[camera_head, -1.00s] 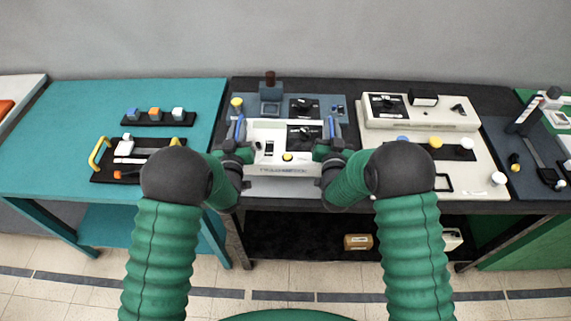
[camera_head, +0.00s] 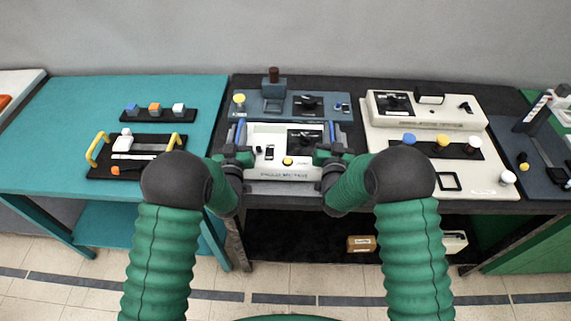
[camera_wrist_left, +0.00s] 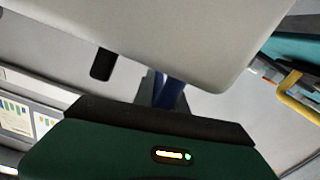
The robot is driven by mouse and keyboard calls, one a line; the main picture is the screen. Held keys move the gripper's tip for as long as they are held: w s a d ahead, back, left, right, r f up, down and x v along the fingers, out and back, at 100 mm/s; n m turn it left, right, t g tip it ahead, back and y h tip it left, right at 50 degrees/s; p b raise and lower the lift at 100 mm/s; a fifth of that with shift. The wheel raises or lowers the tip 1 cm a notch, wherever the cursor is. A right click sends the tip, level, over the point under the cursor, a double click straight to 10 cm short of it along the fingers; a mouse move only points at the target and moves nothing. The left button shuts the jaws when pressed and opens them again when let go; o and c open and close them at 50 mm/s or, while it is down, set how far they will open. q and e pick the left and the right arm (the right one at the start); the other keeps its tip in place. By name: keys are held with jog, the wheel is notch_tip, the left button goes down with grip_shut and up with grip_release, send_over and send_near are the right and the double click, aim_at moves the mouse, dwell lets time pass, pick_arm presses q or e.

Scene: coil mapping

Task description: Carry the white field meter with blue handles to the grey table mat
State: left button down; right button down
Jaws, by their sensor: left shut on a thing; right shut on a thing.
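The white field meter (camera_head: 266,169) has a black dial, a yellow knob and blue handles on its left (camera_head: 240,131) and right (camera_head: 332,130) sides. My left gripper (camera_head: 239,148) is shut on the left handle and my right gripper (camera_head: 329,148) on the right one. A light grey slab (camera_head: 283,188) shows below the meter's front edge; it may be the grey mat, but the meter hides most of it. In the left wrist view the meter's pale body (camera_wrist_left: 150,35) fills the top, with a blue handle (camera_wrist_left: 168,95) behind my gripper's dark edge.
A blue-grey console (camera_head: 318,104) stands close behind the meter. A cream panel (camera_head: 385,146) with coloured caps lies to the right. A teal table (camera_head: 60,130) at left holds a black tray (camera_head: 108,168) with yellow handles. Boxes stand on the lower shelf.

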pick_arm(q)
jog(key=shift+d+f+b, duration=0.3)
jog(key=shift+f+b, duration=0.05)
jog(key=shift+f, duration=0.2)
pick_arm(e)
jog(key=shift+a+f, duration=0.5)
pick_arm(q)
jog(key=c, duration=1.5)
grip_release()
jog(key=shift+s+a+r, duration=0.1)
pick_arm(e)
jog(key=c, duration=1.5)
grip_release()
jog(key=shift+r, duration=0.1)
pick_arm(q)
jog(key=shift+o, duration=0.8)
pick_arm(e)
jog(key=shift+o, duration=0.7)
jog(key=shift+s+d, duration=0.1)
jog(key=shift+d, duration=0.4)
pick_arm(q)
jog(key=s, duration=1.2)
jog(key=shift+a, duration=0.3)
pick_arm(e)
jog(key=s, duration=1.2)
jog(key=shift+a, duration=0.4)
